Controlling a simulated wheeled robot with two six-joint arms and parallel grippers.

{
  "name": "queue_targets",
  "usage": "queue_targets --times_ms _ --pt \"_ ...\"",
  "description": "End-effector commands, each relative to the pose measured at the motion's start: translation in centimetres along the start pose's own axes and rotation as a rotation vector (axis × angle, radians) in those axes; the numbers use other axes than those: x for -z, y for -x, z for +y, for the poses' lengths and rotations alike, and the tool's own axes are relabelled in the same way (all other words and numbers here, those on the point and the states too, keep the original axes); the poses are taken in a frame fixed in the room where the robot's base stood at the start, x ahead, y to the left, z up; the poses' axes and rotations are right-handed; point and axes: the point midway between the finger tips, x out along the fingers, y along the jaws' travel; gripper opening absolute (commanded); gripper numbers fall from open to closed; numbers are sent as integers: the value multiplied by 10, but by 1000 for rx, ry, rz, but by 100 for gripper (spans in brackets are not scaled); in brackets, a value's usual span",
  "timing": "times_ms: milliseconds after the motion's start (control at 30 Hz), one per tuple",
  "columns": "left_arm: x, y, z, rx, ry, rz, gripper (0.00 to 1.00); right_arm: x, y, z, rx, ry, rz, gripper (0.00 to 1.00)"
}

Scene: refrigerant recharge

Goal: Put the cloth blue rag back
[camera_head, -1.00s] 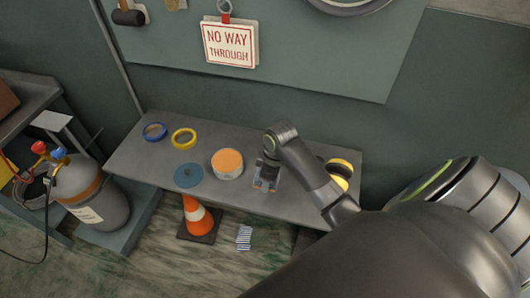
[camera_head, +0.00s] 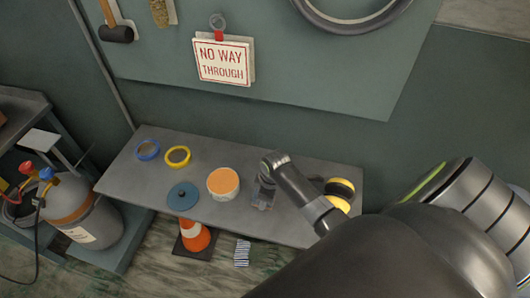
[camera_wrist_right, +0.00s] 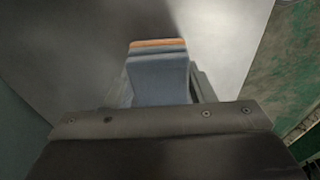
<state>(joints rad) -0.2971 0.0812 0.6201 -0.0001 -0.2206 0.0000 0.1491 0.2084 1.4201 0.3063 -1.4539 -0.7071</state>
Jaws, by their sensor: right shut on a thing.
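The cloth rag (camera_head: 261,203) is folded, blue-grey with an orange stripe. It is at the middle of the grey table near its front edge, in the head view. It shows larger in the right wrist view (camera_wrist_right: 158,80), standing up between the jaws. My right gripper (camera_head: 264,186) reaches down over the table and is shut on the rag. The gripper body hides part of the rag, and I cannot tell whether its lower edge touches the tabletop. My left gripper is not in view.
On the table (camera_head: 215,150) are blue tape (camera_head: 148,143), yellow tape (camera_head: 178,149), a blue disc (camera_head: 183,195), an orange-topped tub (camera_head: 223,192) and yellow-black round items (camera_head: 340,186). A traffic cone (camera_head: 194,238) and striped cloth (camera_head: 242,253) are on the floor.

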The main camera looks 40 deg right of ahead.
Motion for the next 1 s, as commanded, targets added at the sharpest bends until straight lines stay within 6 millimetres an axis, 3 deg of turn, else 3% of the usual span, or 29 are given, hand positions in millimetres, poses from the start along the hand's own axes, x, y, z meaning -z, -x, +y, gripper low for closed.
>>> queue_targets --times_ms 133,500,533,700,1000 --pt "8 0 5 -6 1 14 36 -1 -10 0 0 0 0 25" --pt "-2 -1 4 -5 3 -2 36 -2 -14 0 -1 0 1 25" --pt "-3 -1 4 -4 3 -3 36 -2 -14 0 -1 0 1 51" --pt "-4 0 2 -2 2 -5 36 -2 -14 0 -1 0 1 71" --pt "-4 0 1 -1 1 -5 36 -2 -12 0 -1 0 1 71"
